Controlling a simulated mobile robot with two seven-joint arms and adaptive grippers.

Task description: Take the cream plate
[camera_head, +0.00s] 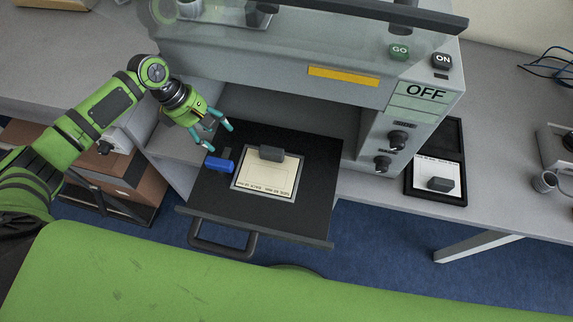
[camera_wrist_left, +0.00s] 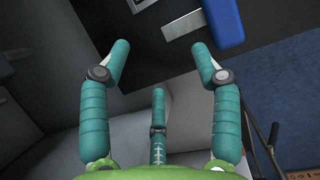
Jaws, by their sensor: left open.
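The cream plate (camera_head: 268,187) lies flat on the black pull-out tray (camera_head: 313,190) in front of the machine. It has a dark grey block (camera_head: 271,153) at its far edge and small print along its near edge. My left gripper (camera_head: 219,136) is open and empty, above the tray's far left part, to the left of the plate and apart from it. In the left wrist view its fingers (camera_wrist_left: 162,52) are spread with nothing between them. My right gripper is out of view.
A blue block (camera_head: 219,165) sits on the tray left of the plate, and shows in the wrist view (camera_wrist_left: 224,22) beside a grey metal piece (camera_wrist_left: 184,20). The machine's raised clear cover (camera_head: 290,35) hangs above. A white plate (camera_head: 432,170) lies in a black holder (camera_head: 455,140) at right.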

